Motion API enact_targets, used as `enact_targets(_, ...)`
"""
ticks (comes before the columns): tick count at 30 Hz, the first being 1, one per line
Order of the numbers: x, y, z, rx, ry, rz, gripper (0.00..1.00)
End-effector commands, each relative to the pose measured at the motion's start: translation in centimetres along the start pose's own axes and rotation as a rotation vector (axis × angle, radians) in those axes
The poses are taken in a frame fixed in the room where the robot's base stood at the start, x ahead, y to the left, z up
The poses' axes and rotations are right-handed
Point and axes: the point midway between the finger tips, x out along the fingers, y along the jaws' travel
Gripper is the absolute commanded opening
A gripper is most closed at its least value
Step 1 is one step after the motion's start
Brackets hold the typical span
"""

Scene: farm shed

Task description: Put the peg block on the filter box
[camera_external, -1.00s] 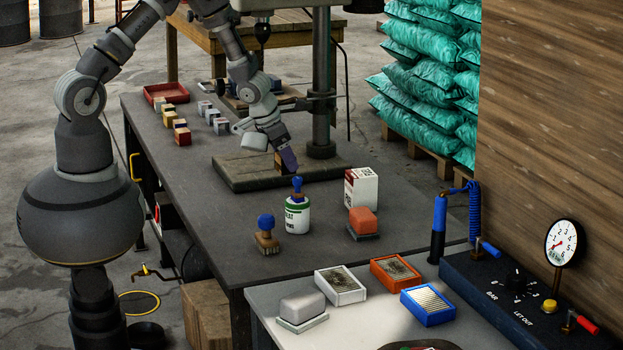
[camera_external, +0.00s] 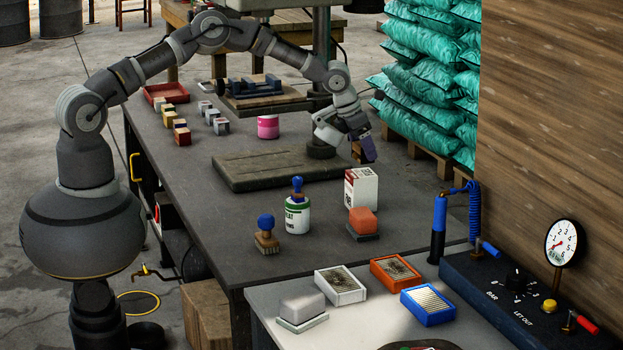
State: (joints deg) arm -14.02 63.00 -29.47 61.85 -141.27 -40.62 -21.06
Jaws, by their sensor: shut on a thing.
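My gripper (camera_external: 364,153) is shut on a small brown wooden block, which I take to be the peg block (camera_external: 356,152). A white box with a red panel and dark print, which I take to be the filter box (camera_external: 367,190), stands upright on the dark bench. My gripper and the block are in the air above the box in the picture, with a small gap between them. How far behind the box they are I cannot tell.
A green-white can (camera_external: 297,216) with a blue-knobbed stamp on it, another stamp (camera_external: 266,240) and an orange-topped block (camera_external: 363,222) stand near the box. The drill press base (camera_external: 240,172) and its column are to the left. A pink can (camera_external: 268,127) stands behind.

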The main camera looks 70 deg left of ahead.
Motion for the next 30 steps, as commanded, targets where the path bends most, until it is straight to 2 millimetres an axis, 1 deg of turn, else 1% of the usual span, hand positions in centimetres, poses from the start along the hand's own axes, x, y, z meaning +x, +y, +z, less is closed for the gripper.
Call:
enact_targets(7, 3.2, 0.0, -1.3, 0.000, 0.000, 0.001, 0.36)
enact_targets(17, 3.2, 0.0, -1.3, -0.001, 0.000, 0.000, 0.36)
enact_targets(18, 3.3, 0.0, -1.3, -0.001, -0.001, 0.001, 0.75)
enact_targets(20, 3.3, 0.1, -1.3, -0.001, -0.001, 0.001, 0.89)
enact_targets(21, 3.3, 0.1, -1.3, -0.001, -0.001, 0.001, 0.93)
enact_targets(30, 3.1, 0.1, -1.2, -0.001, -0.002, 0.001, 0.93)
